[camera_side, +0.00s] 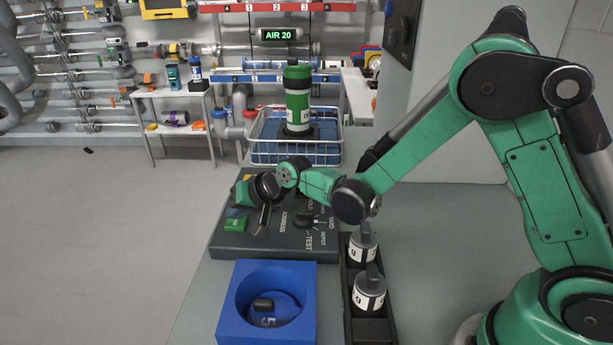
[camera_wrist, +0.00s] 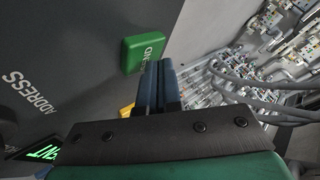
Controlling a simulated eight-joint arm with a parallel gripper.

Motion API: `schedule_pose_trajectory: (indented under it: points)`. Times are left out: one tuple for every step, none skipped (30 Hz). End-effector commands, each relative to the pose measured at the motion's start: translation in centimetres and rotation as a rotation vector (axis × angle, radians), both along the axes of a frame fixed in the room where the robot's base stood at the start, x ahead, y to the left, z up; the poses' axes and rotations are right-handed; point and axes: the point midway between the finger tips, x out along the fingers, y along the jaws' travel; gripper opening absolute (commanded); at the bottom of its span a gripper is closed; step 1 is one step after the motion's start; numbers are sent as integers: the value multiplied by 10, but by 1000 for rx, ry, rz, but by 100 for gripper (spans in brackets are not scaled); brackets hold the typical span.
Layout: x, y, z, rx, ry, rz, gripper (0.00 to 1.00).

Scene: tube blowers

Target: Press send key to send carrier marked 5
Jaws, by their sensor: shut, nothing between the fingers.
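The dark control panel (camera_side: 222,247) lies on the grey bench with white lettering such as ADDRESS and TEST. A green key (camera_side: 236,225) sits at its left edge; it also shows in the wrist view (camera_wrist: 143,52) with white letters partly legible. My gripper (camera_side: 262,230) is shut and empty above the panel, right of the green key in the side view. In the wrist view its fingertips (camera_wrist: 160,66) are beside the key's near edge; I cannot tell whether they touch.
A dark rack (camera_side: 388,322) holds two white-and-grey carriers (camera_side: 368,292). A green-and-white carrier (camera_side: 298,88) stands in a wire basket (camera_side: 262,155) behind the panel. A black knob (camera_side: 304,221) rises from the panel. A sign (camera_side: 278,35) reads AIR 20. Green lit lettering (camera_wrist: 46,151) shows near my gripper.

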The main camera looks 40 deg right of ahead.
Motion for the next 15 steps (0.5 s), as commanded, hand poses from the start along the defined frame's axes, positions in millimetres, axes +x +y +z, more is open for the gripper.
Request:
schedule_pose_trajectory:
  points:
    - [0, 0, 3, 0, 0, 0, 0]
    - [0, 0, 5, 0, 0, 0, 0]
    - [0, 0, 7, 0, 0, 0, 0]
    - [0, 0, 8, 0, 0, 0, 0]
    - [0, 0, 9, 0, 0, 0, 0]
    - [0, 0, 10, 0, 0, 0, 0]
    - [0, 0, 11, 0, 0, 0, 0]
    - [0, 0, 11, 0, 0, 0, 0]
    - [0, 0, 11, 0, 0, 0, 0]
    - [0, 0, 11, 0, 0, 0, 0]
    - [0, 0, 11, 0, 0, 0, 0]
    - [0, 0, 11, 0, 0, 0, 0]
    - [0, 0, 11, 0, 0, 0, 0]
    - [0, 0, 11, 0, 0, 0, 0]
    - [0, 0, 11, 0, -1, -1, 0]
